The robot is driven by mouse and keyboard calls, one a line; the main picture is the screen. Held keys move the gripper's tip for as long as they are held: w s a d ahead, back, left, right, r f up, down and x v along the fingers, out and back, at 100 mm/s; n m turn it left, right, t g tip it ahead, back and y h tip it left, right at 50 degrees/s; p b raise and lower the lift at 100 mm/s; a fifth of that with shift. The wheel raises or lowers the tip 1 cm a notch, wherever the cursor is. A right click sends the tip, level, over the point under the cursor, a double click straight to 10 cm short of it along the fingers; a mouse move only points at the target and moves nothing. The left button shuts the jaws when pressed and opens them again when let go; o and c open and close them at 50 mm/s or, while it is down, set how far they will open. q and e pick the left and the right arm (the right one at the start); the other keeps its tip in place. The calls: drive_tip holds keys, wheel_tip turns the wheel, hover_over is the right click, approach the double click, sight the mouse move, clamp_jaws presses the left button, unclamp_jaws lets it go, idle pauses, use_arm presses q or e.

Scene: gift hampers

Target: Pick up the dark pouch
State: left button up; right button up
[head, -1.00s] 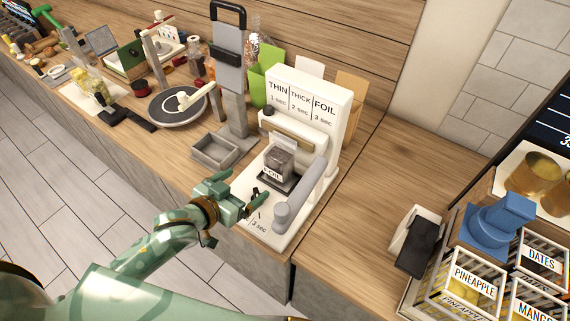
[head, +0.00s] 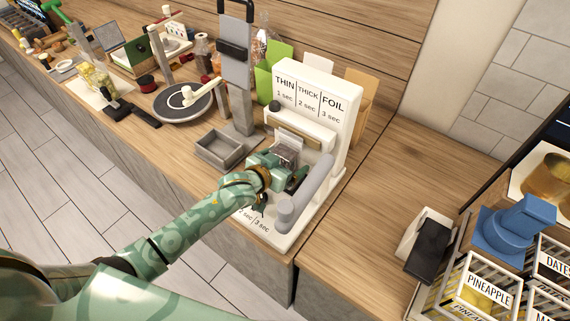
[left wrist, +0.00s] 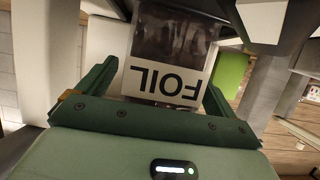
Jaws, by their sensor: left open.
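The dark pouch (head: 289,147) stands on the white sealing machine (head: 313,100), in front of its upright panel. In the head view my left gripper covers its lower part. In the left wrist view the pouch (left wrist: 172,45) is dark and glossy, with a white label reading FOIL. My left gripper (head: 284,166) is open at the pouch. In the left wrist view its fingers (left wrist: 160,86) lie on either side of the label, with a gap showing on the left. I cannot tell whether either finger touches it. My right gripper is not in view.
The machine's grey lever arm (head: 306,192) rises close to the right of my gripper. A grey tray (head: 219,150) and a tall grey stand (head: 237,75) are to the left.

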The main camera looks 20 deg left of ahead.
use_arm(q)
drive_tip(key=shift+s, duration=0.1)
drive_tip(key=c, duration=1.2)
drive_tip(key=shift+r, duration=0.1)
